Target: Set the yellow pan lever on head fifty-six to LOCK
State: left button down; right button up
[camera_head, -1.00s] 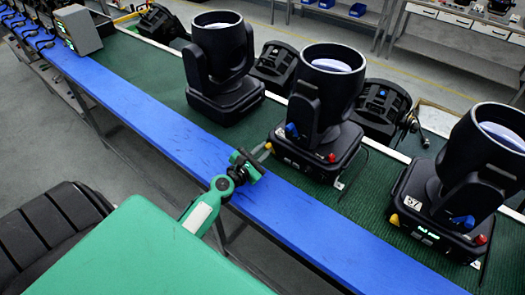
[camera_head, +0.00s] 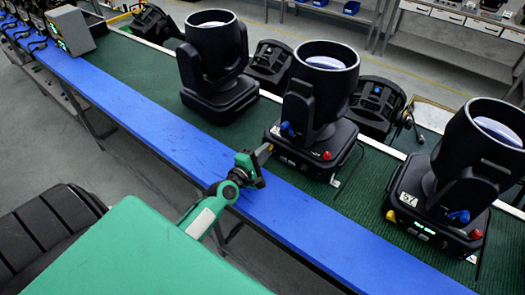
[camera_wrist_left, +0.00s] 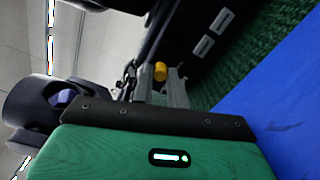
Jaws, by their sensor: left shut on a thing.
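The middle moving-head light (camera_head: 314,115) stands on the green mat, with a blue knob (camera_head: 287,129) and a red knob (camera_head: 327,155) on its base. I cannot read its number. My left gripper (camera_head: 264,153) is at the near left corner of that base. In the left wrist view, the fingers (camera_wrist_left: 160,80) are shut on the yellow lever (camera_wrist_left: 160,71), whose rounded yellow end shows between them. In the head view the gripper hides the lever, and its lock marking is not readable. My right gripper is not in view.
Another head (camera_head: 470,170), labelled 57, stands to the right with its yellow lever (camera_head: 391,216) showing. A further head (camera_head: 215,65) stands to the left. Flat black fixtures (camera_head: 375,108) lie behind. The blue bench edge (camera_head: 150,110) is clear along the front.

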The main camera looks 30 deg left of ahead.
pick_arm(q)
jog(key=shift+d+f+m, duration=0.2)
jog(key=shift+d+m, duration=0.15)
jog(key=shift+m, duration=0.75)
jog(key=c, duration=1.4)
grip_release()
jog(key=shift+s, duration=0.15)
jog(key=s+b, duration=0.1)
jog(key=s, duration=0.3)
jog(key=s+b, duration=0.2)
jog(key=s, duration=0.2)
jog(key=s+a+b, duration=0.1)
jog(key=s, duration=0.3)
jog(key=shift+s+f, duration=0.1)
jog(key=shift+s, duration=0.05)
jog(key=shift+s+b, duration=0.3)
jog(key=shift+s, duration=0.35)
